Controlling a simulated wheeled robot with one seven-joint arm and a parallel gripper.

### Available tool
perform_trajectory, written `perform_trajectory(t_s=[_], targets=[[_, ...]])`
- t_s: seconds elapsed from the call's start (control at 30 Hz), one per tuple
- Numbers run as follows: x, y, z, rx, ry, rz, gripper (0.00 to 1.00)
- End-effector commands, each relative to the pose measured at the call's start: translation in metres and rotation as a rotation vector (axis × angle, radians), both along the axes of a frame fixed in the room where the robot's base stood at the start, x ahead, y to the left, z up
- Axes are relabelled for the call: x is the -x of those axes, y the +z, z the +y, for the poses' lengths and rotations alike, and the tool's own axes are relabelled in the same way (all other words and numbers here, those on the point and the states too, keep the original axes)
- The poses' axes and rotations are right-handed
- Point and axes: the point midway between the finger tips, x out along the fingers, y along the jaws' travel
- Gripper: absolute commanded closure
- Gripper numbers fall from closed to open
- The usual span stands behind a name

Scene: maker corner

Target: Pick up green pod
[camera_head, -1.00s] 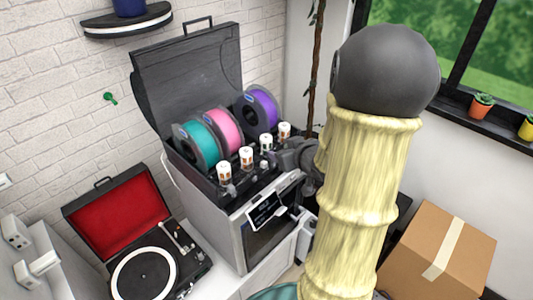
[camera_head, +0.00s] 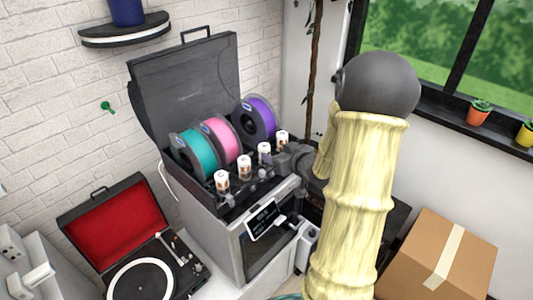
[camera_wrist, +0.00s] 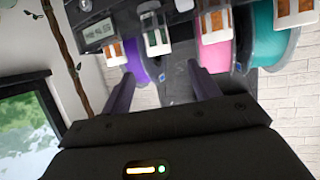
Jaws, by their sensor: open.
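A small green piece (camera_head: 107,107) is on the white brick wall at the left in the head view. My gripper (camera_wrist: 164,82) is open and empty in the wrist view, its two dark fingers pointing toward the spools and the row of small canisters. In the head view my arm hides part of the area, and my gripper (camera_head: 292,160) is at the right end of the row of white-capped canisters (camera_head: 245,166), close to the printer's front.
The open printer unit (camera_head: 215,226) holds teal (camera_head: 199,155), pink (camera_head: 228,140) and purple (camera_head: 258,118) spools. A red-lined turntable case (camera_head: 120,225) stands left. A cardboard box (camera_head: 415,255) is at the right. A dark shelf (camera_head: 125,32) is on the wall, and potted plants (camera_head: 479,112) are on the sill.

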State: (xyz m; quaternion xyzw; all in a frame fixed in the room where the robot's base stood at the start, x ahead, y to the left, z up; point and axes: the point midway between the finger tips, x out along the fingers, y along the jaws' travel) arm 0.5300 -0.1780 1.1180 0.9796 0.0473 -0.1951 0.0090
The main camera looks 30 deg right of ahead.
Motion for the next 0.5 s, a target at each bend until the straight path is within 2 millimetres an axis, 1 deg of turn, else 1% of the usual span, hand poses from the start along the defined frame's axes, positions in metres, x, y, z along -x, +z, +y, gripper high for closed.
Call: perform_trajectory(t_s=[0.03, 0.1, 0.3, 0.4, 0.5], targets=[[-0.008, -0.003, 0.002, -0.002, 0.002, 0.001, 0.39], [-0.019, -0.007, 0.002, -0.002, 0.0, 0.001, 0.39], [-0.046, -0.019, 0.0, -0.001, -0.008, 0.002, 0.39], [-0.054, -0.023, -0.001, -0.001, -0.011, 0.001, 0.39], [-0.056, -0.024, -0.002, 0.0, -0.013, 0.001, 0.39]])
